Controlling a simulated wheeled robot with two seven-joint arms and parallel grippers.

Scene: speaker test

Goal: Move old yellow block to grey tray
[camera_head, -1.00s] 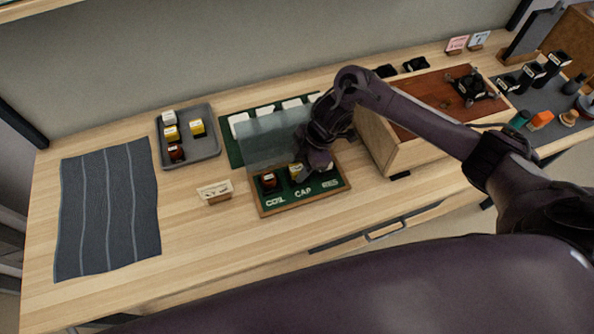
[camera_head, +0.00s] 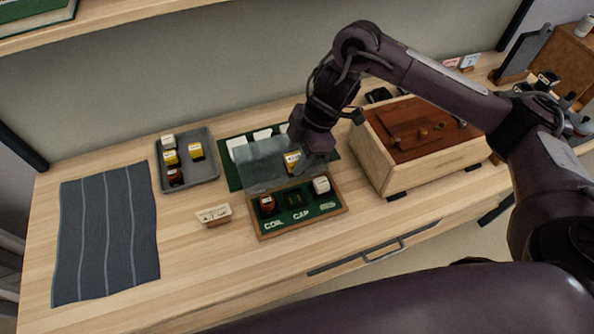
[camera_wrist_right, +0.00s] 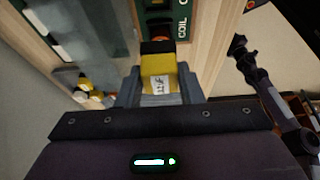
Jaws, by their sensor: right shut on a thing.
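My right gripper (camera_head: 308,160) is shut on a yellow block (camera_head: 292,161) with a white label, above the rear of the green slotted board (camera_head: 318,209). In the right wrist view the yellow block (camera_wrist_right: 157,66) sits between the fingers, with a dark end. The board's CAP slot (camera_head: 297,201) is empty. A red-brown block (camera_head: 267,204) is in the COIL slot and a white block (camera_head: 321,185) is in the right-hand slot. The grey tray (camera_head: 205,172) is to the left, holding several white, yellow and red-brown blocks. My left gripper is out of view.
A clear panel (camera_head: 262,168) stands at the back of the slotted board, close to my gripper. A small label stand (camera_head: 214,214) is between tray and board. A wooden box (camera_head: 385,170) stands to the right. A grey striped mat (camera_head: 106,235) lies at far left.

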